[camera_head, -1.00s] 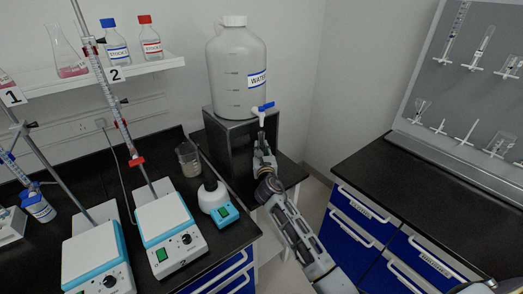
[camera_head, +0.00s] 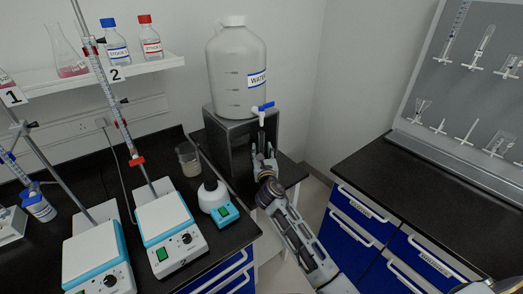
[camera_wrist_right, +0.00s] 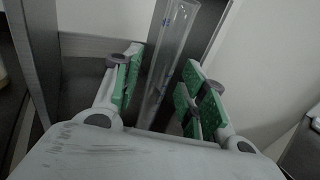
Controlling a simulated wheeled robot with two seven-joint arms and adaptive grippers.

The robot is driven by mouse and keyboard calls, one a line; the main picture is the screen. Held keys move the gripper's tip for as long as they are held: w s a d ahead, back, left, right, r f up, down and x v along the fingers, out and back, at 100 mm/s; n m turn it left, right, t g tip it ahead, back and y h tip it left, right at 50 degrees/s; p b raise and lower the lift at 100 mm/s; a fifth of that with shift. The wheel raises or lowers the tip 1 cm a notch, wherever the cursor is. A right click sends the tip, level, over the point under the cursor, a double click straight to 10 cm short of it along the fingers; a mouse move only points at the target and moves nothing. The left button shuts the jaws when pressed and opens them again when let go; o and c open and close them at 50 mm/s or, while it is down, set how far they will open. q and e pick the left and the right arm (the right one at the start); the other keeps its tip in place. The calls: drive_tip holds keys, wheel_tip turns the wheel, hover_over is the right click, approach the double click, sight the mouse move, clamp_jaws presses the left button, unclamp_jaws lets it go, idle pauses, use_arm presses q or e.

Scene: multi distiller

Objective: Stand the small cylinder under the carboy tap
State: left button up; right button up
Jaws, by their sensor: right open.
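The small cylinder (camera_wrist_right: 171,50) is a clear tube with faint blue marks in the right wrist view. It stands between the spread green pads of my right gripper (camera_wrist_right: 163,85), with a gap visible on the right side; its foot is hidden. In the head view my right gripper (camera_head: 264,150) is open in front of the dark stand, just below the blue carboy tap (camera_head: 262,107). The cylinder is too faint to make out there. The white carboy (camera_head: 236,70), labelled WATER, sits on the stand. My left gripper is out of view.
The dark stand (camera_head: 228,145) rises close behind my right gripper. A beaker (camera_head: 189,160), a small blue and white device (camera_head: 216,201) and two stirrer plates (camera_head: 170,226) are to the left. A drying rack (camera_head: 460,100) hangs at right above a bare dark counter (camera_head: 400,180).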

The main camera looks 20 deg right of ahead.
drive_tip(key=s, duration=0.2)
drive_tip(key=shift+s+a, duration=0.25)
drive_tip(key=shift+s, duration=0.5)
approach(262, 151)
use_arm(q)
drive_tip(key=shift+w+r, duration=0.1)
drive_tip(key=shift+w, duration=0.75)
use_arm(e)
drive_tip(key=shift+s+a+r, duration=0.1)
drive_tip(key=shift+s+r, duration=0.05)
drive_tip(key=shift+s, duration=0.2)
idle(0.4)
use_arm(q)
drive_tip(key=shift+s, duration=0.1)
